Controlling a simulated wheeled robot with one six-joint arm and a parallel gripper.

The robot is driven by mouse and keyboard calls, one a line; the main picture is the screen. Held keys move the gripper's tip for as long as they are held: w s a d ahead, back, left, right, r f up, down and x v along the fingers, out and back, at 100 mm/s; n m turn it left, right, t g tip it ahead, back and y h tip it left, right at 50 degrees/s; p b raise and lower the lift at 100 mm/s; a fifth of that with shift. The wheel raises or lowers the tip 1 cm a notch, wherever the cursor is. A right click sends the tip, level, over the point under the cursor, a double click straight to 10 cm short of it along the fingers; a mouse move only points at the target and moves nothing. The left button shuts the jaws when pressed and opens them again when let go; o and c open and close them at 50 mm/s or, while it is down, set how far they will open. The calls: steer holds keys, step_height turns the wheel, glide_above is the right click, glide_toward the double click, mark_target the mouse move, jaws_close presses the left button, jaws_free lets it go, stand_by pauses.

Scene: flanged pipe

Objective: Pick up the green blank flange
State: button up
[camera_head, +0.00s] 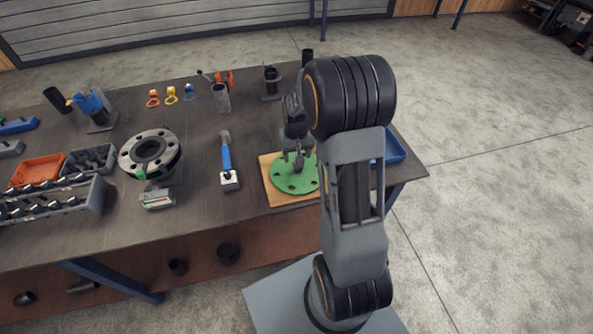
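The green blank flange (291,185) is a flat green disc with several holes near its rim. It lies on a light wooden board (267,168) near the table's right end. My gripper (293,160) points down over the flange's far half, and my arm covers the flange's right edge. Small grey parts meet the flange near its middle. I cannot tell whether the fingers touch it, or whether they are open or shut.
A blue-handled tool (226,158) lies left of the board, with a grey bolted pipe flange (150,150) further left. A blue tray (393,147) is right of my arm. Pipe pieces (221,98) stand at the back. The table between the tool and board is clear.

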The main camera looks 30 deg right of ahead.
mark_target(298, 168)
steer(key=shift+d+f+p, duration=0.1)
steer(key=shift+f+p, duration=0.55)
steer(key=shift+f, duration=2.4)
jaws_close()
steer(key=shift+r, duration=0.1)
